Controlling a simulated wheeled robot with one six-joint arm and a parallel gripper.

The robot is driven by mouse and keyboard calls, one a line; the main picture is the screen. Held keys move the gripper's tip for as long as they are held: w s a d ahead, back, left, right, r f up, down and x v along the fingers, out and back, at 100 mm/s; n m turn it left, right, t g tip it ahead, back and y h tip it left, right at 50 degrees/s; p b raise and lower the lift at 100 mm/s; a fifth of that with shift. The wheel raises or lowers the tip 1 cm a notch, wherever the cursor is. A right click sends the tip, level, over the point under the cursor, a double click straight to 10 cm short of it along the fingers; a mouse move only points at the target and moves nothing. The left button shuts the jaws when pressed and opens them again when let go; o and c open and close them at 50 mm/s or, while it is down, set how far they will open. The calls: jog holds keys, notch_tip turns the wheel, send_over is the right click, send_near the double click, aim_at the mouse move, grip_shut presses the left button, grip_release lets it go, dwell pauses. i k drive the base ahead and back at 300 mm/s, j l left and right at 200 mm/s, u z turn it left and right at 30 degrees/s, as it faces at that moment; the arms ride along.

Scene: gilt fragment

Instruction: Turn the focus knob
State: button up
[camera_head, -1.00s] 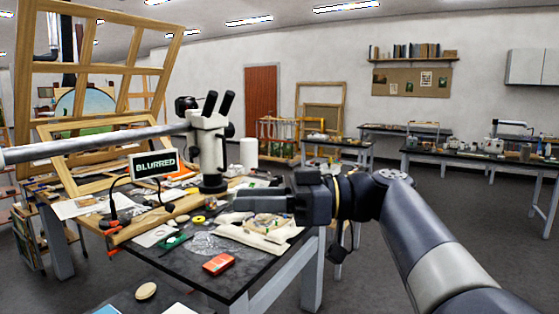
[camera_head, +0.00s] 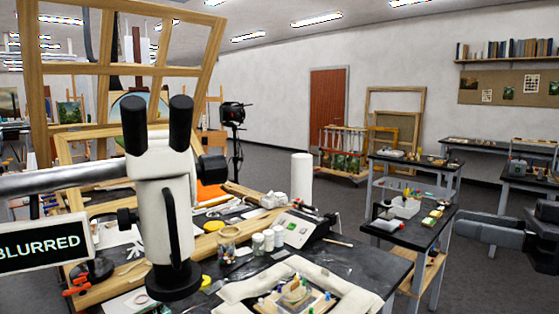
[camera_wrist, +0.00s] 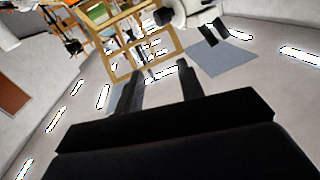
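The white microscope (camera_head: 165,205) with two black eyepieces stands large at the left in the head view, held on a grey horizontal bar. A dark knob (camera_head: 212,168) sticks out on its right side. A smaller dark knob (camera_head: 127,217) is lower on its left. Which is the focus knob, I cannot tell. A small display (camera_head: 42,242) reads "BLURRED". My gripper (camera_head: 459,230) is at the right edge, far from the microscope and touching nothing. In the wrist view my gripper (camera_wrist: 160,80) has its fingers apart and nothing between them. The microscope shows there upside down (camera_wrist: 190,8).
A wooden frame (camera_head: 120,70) rises behind the microscope. A side table (camera_head: 415,235) stands between the worktable and my gripper.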

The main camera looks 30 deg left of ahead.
aim_at(211, 169)
jog(key=i+u, duration=0.7)
jog(key=i+l+u, duration=0.3)
jog(key=i+u, duration=0.25)
jog(key=u, duration=0.15)
jog(key=i+u, duration=0.2)
jog(key=u, duration=0.2)
jog(key=i+l+u, duration=0.1)
jog(key=i+u, duration=0.25)
jog(key=k, duration=0.1)
